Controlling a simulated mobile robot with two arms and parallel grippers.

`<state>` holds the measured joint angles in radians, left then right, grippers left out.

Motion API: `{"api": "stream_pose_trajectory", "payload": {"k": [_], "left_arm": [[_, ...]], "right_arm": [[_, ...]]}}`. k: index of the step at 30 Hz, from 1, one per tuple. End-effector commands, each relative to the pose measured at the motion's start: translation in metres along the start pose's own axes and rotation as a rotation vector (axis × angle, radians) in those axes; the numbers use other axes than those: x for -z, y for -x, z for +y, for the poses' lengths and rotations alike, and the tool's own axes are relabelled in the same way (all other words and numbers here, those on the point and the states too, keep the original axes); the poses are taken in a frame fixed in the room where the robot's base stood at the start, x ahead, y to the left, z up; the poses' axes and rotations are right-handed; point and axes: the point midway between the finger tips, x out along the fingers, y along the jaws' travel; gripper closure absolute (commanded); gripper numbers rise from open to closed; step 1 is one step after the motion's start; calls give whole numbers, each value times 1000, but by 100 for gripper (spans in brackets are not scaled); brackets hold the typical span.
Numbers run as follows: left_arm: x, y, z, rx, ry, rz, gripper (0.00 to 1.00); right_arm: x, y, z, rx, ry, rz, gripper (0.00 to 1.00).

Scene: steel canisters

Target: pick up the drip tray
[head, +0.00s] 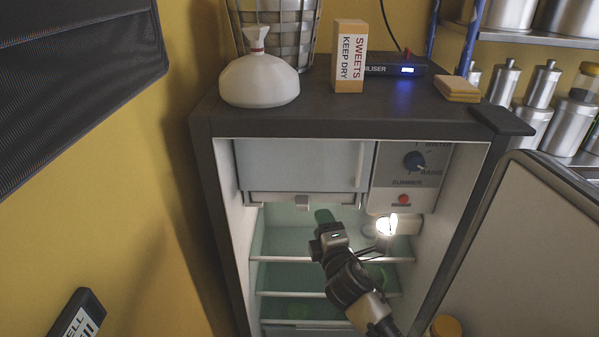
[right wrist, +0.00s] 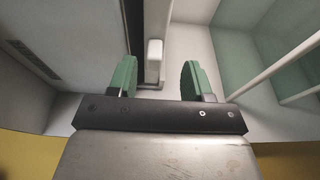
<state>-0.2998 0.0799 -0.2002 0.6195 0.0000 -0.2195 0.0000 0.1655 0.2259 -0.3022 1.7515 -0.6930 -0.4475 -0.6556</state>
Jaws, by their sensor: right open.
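The drip tray (head: 270,198) is a shallow pale tray under the freezer box inside the open fridge, with a small light grip at the middle of its front. My right gripper (head: 325,215) is inside the fridge, just below and right of that grip. In the right wrist view the green fingers (right wrist: 158,72) are apart, with the tray's white grip (right wrist: 154,50) showing between them, nearer the left finger. Nothing is clamped; I cannot tell how far the grip lies beyond the fingertips. My left gripper is not in view.
The freezer box (head: 295,165) is above the tray, with the dial panel (head: 412,170) on its right. A lit bulb (head: 387,224) is close to my right gripper. Wire shelves (head: 280,259) are below. The open fridge door (head: 520,240) stands at the right.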

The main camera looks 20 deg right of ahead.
Motion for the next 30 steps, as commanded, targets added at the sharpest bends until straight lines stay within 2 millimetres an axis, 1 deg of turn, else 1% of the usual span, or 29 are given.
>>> {"api": "stream_pose_trajectory", "payload": {"k": [3,6,14,18,21,24,30], "left_arm": [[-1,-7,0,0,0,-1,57],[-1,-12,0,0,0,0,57],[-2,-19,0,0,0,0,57],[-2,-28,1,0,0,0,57],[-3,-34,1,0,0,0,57],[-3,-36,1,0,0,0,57],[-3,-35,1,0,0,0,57]], "right_arm": [[0,-21,-1,-3,0,0,50],[0,-36,-1,-3,1,-1,50],[1,-57,1,-2,0,0,50],[2,-80,2,-3,-1,0,50],[2,-92,2,-2,-1,0,50],[2,-99,3,-1,-2,0,50],[2,-100,4,0,-2,0,50]]}}
